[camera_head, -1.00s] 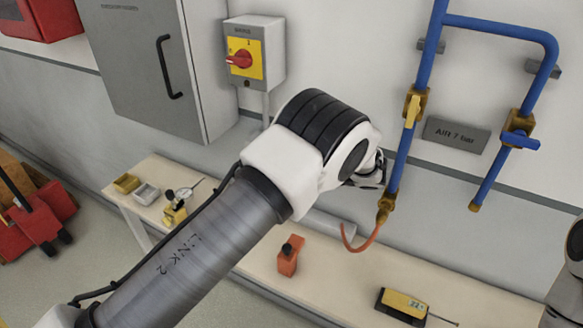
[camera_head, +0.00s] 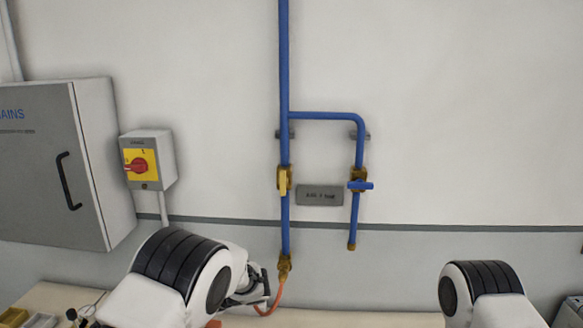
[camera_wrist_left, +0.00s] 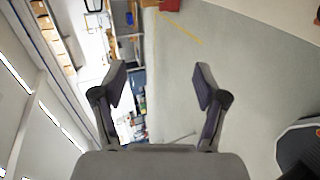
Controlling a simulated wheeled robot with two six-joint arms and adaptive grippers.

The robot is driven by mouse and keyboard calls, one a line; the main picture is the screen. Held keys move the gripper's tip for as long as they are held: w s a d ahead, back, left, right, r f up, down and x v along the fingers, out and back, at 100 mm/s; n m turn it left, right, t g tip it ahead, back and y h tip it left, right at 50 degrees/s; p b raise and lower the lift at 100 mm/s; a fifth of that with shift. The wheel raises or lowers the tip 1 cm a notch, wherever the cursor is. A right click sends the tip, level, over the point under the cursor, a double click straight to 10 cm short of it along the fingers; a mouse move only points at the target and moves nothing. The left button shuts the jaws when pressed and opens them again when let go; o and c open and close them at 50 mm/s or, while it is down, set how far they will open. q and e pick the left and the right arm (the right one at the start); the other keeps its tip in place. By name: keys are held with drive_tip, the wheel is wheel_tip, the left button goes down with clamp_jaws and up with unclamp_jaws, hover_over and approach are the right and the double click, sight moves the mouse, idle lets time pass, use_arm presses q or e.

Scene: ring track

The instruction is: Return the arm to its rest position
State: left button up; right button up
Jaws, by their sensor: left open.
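My left arm comes in at the lower left of the head view, with its white and black joint in front of the bench. My left gripper (camera_head: 258,288) is partly seen beyond that joint, close to the orange hose. In the left wrist view the two fingers of my left gripper (camera_wrist_left: 158,90) stand apart with nothing between them, over a view of floor and distant room. Part of my right arm shows at the lower right of the head view; its gripper is out of view.
Blue pipes (camera_head: 285,120) with a yellow-handled valve (camera_head: 283,181) and a blue-handled valve (camera_head: 361,185) run down the wall. An orange hose (camera_head: 272,303) hangs from the left pipe. A switch box (camera_head: 149,160) and grey cabinet (camera_head: 75,165) are at left. The bench (camera_head: 340,319) lies below.

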use_arm(q)
drive_tip(key=s+a+f+n+g+h+b, duration=0.1)
drive_tip(key=s+a+f+g+h+b, duration=0.3)
drive_tip(key=s+f, duration=1.1)
drive_tip(key=s+d+f+n+h, duration=0.25)
drive_tip(key=s+f+n, duration=0.25)
drive_tip(key=s+n, duration=0.4)
drive_tip(key=s+d+f+n+g+h, duration=0.1)
drive_tip(key=s+d+f+n+h, duration=0.1)
drive_tip(key=s+f+n+h, duration=0.45)
drive_tip(key=s+d+f+n+h, duration=0.1)
drive_tip(key=s+d+f+n, duration=0.15)
drive_tip(key=s+n, duration=0.9)
drive_tip(key=w+n+t, duration=0.1)
drive_tip(key=w+n, duration=0.1)
drive_tip(key=n, duration=0.1)
drive_tip(key=w+n+t, duration=0.1)
drive_tip(key=n, duration=0.2)
drive_tip(key=w+a+n+t, duration=0.1)
drive_tip(key=w+n+t, duration=0.1)
drive_tip(key=n, duration=0.1)
drive_tip(key=shift+w+a+f+y+b, duration=0.1)
drive_tip(key=shift+w+f+y+b, duration=0.2)
use_arm(e)
drive_tip(key=f, duration=0.5)
drive_tip(key=shift+w, duration=0.3)
